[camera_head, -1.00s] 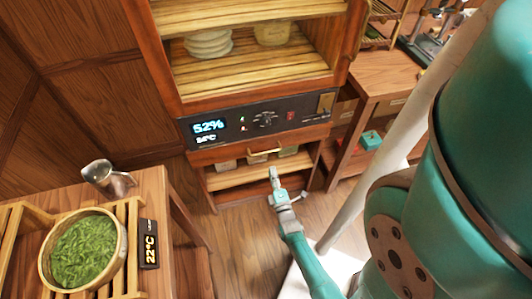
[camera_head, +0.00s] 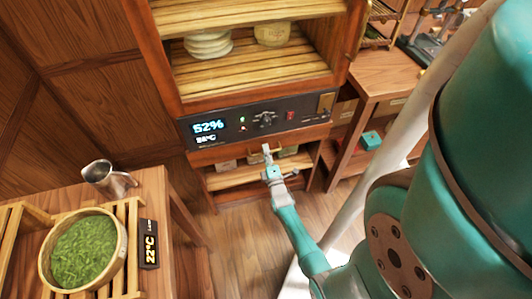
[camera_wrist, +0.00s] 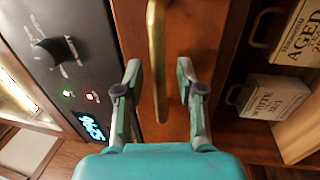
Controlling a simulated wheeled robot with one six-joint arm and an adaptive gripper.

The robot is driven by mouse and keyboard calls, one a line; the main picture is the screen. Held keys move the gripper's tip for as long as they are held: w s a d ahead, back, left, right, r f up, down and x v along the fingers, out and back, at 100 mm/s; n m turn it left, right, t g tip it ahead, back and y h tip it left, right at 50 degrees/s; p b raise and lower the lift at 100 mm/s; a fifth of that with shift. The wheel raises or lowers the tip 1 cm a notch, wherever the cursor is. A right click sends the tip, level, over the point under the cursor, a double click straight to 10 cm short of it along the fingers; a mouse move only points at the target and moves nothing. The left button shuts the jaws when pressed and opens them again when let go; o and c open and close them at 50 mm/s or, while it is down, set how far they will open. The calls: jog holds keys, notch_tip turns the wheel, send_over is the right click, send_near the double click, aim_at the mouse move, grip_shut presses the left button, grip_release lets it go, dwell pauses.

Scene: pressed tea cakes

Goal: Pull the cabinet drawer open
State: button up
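The cabinet drawer (camera_head: 225,155) is a narrow wooden front under the dark control panel, and it looks shut. Its brass bar handle (camera_wrist: 156,45) runs up and down in the wrist view. In the head view my gripper (camera_head: 267,150) is at the drawer front and hides much of the handle. In the wrist view my gripper (camera_wrist: 158,72) is open, with one finger on each side of the handle in the picture. I see no finger touching the handle, and I cannot tell whether the fingertips reach past the bar.
The control panel (camera_head: 265,118) with display and knob is just above the drawer. Boxes (camera_wrist: 275,97) stand on the open shelf below. A side table (camera_head: 155,190) with a metal pitcher (camera_head: 108,178) and a basket of green leaves (camera_head: 85,250) is at left.

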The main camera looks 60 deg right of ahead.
grip_shut()
jog(key=r+v, duration=0.2)
jog(key=v, duration=1)
jog(key=r+v, duration=0.2)
jog(key=v, duration=1)
jog(key=shift+s+a+r, duration=0.2)
jog(key=shift+s+a, duration=0.05)
jog(key=shift+s, duration=0.05)
grip_release()
jog(key=shift+r, duration=0.1)
